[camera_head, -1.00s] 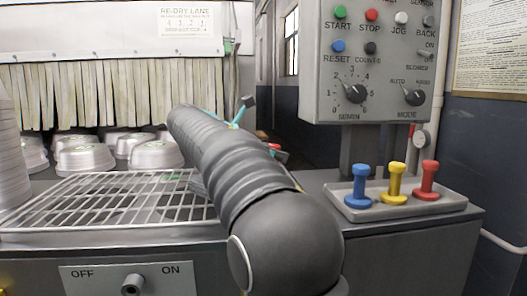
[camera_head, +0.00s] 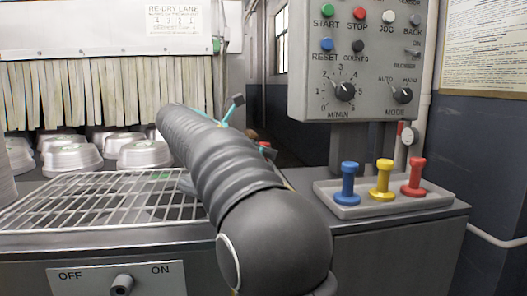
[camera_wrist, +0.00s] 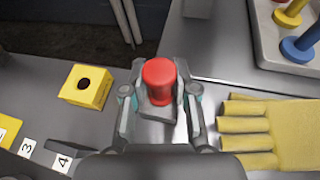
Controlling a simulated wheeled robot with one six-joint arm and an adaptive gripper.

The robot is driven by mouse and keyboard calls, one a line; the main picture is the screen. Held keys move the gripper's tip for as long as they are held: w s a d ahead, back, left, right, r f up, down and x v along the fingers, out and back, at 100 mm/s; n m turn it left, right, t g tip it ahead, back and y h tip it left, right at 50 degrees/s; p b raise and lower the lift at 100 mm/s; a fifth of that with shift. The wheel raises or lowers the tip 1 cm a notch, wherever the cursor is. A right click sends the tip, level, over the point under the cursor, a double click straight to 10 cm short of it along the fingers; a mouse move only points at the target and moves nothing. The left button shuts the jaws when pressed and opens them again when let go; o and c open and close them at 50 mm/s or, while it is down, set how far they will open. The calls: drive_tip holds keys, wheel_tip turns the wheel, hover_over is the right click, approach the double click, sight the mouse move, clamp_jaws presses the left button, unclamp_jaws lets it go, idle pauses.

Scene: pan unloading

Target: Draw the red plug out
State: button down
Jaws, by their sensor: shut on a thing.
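In the wrist view a red plug (camera_wrist: 159,76) with a round head stands between the two fingers of my gripper (camera_wrist: 159,98). The fingers are shut on it from left and right. A grey block (camera_wrist: 157,112) shows just below the red head; I cannot tell whether the plug's lower end sits in it. Another red plug (camera_head: 416,178) stands upright in a grey tray (camera_head: 345,212), beside a yellow plug (camera_head: 382,181) and a blue plug (camera_head: 347,184).
A yellow block with a dark hole (camera_wrist: 75,97) lies left of my gripper. A yellow glove (camera_wrist: 290,135) lies close on the right. The tray also shows at upper right. A control panel (camera_head: 370,70) rises behind the tray. A wire rack (camera_head: 100,200) lies left of my arm.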

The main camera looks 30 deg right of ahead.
drive_tip(key=shift+r+p, duration=0.45)
drive_tip(key=shift+r, duration=0.1)
idle(0.4)
drive_tip(key=shift+r, duration=0.15)
drive_tip(key=shift+s+d+r, duration=0.1)
drive_tip(key=shift+d+r, duration=0.05)
drive_tip(key=shift+r, duration=1.7)
